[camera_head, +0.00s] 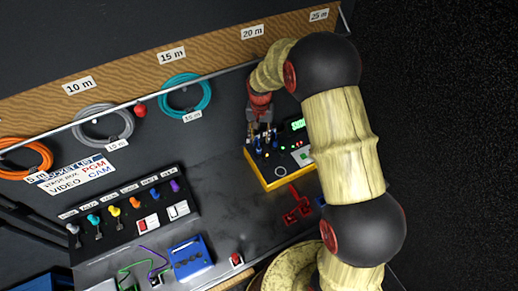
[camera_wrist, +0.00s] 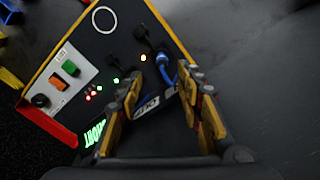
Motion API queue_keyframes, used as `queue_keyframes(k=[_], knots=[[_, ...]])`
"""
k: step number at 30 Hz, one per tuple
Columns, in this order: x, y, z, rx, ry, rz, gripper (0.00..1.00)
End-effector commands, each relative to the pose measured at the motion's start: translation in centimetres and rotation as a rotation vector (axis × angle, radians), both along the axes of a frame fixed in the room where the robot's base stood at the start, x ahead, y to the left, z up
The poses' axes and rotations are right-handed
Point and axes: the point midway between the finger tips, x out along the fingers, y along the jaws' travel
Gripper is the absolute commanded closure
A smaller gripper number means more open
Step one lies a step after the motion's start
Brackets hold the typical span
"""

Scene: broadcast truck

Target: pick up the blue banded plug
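The blue plug (camera_wrist: 182,74) shows in the wrist view near the edge of a yellow-sided black box, with a dark cable or stub beside it. Any band on it is too small to make out. My gripper (camera_wrist: 163,84) is open, its two yellow-and-dark fingers apart over that edge. The plug lies close to the right fingertip; whether they touch I cannot tell. In the head view my gripper (camera_head: 262,138) points down at the back left corner of the box (camera_head: 273,184) and hides much of that corner.
The box top carries buttons, small lights and a green display (camera_head: 298,124). A red part (camera_head: 297,206) lies in front of it. A panel of coloured connectors (camera_head: 130,213) stands left, with a blue box (camera_head: 190,257) below. Cable coils (camera_head: 185,93) hang behind.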

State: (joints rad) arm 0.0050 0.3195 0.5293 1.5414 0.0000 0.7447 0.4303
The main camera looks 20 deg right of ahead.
Motion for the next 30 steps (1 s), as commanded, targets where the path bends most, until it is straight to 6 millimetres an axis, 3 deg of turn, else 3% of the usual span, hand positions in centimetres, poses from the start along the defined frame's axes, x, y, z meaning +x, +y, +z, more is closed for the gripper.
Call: queue_keyframes(k=[14, 22, 30], knots=[[-0.3, 0.2, -4.0, 0.0, 0.008, -0.025, 0.64], [-0.2, 0.4, -7.7, 0.0, 0.009, -0.025, 0.64], [-0.1, 0.4, -8.1, 0.0, 0.005, -0.025, 0.64]])
